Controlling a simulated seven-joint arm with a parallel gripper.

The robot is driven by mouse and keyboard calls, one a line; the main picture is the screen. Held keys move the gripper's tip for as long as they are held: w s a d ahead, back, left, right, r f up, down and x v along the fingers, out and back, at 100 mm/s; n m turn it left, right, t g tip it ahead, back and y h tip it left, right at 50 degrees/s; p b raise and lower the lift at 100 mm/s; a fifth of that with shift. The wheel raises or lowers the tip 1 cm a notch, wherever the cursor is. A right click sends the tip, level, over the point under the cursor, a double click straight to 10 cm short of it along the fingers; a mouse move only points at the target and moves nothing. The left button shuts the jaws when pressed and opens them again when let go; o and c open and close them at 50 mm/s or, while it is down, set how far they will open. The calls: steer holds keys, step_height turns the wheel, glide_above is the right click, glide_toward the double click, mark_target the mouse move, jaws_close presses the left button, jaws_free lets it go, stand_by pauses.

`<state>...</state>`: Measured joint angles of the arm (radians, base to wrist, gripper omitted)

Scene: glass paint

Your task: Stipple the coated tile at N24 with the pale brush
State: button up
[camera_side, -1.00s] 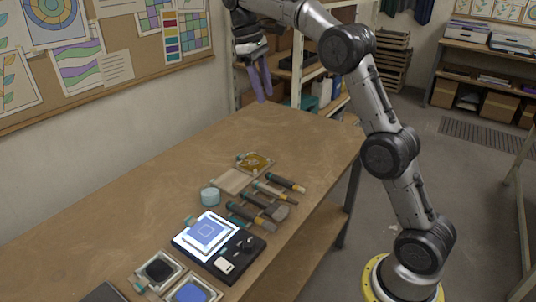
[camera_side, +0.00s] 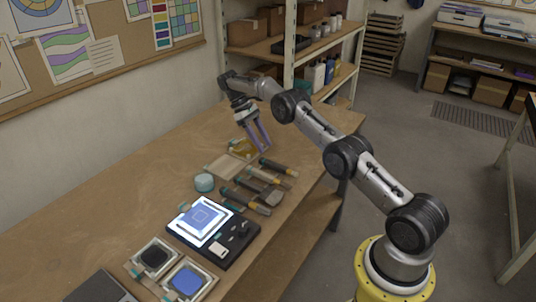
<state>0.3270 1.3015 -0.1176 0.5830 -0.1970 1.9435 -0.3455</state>
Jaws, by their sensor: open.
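My gripper (camera_side: 259,149), with two purple fingers, is open and empty. It hangs at the far end of the tools, above or beside the amber plate (camera_side: 238,145); I cannot tell its exact height. Several brushes or hand tools lie side by side, among them a dark-handled one (camera_side: 279,167) and one with a wide head (camera_side: 272,197). I cannot tell for sure which is the pale brush. A blue-coated tile (camera_side: 203,221) lies on a lit white panel (camera_side: 184,236) of a black box. The N24 mark is not readable.
A pale board (camera_side: 222,167) and a round light-blue pot (camera_side: 204,183) stand left of the tools. Framed trays holding black (camera_side: 155,256) and blue (camera_side: 187,279) material lie at the near end. The table's left side (camera_side: 100,217) is clear. Shelving stands behind the far end.

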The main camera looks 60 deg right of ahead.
mark_target(272, 162)
steer(key=shift+w+x, duration=0.1)
steer(key=shift+x, duration=1.65)
steer(key=shift+w+x, duration=0.15)
steer(key=shift+x, duration=1.6)
steer(key=shift+f, duration=0.15)
jaws_close()
steer(key=shift+r, duration=3.5)
